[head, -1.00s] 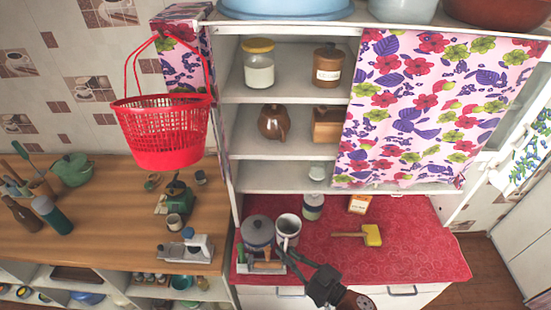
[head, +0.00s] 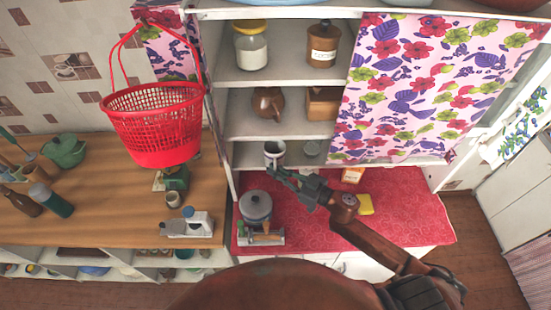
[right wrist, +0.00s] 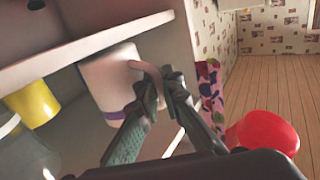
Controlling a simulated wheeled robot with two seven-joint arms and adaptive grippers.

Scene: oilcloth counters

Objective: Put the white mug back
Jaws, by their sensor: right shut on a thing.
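The white mug (head: 274,152) is at the lowest open shelf (head: 245,180) of the cupboard, near its left side. My right gripper (head: 281,174) reaches in from the front right and is shut on the mug's handle. In the right wrist view the white mug (right wrist: 108,82), with a purple band, is tilted in the picture and its handle sits between the fingertips (right wrist: 158,95). I cannot tell whether its base touches the shelf. My left gripper is not in view.
The right wrist view shows a yellow container (right wrist: 36,103) nearby. A shelf board (right wrist: 90,42) lies close above. A grey-lidded pot (head: 256,205) stands on the red counter below; a red basket (head: 155,125) hangs at left.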

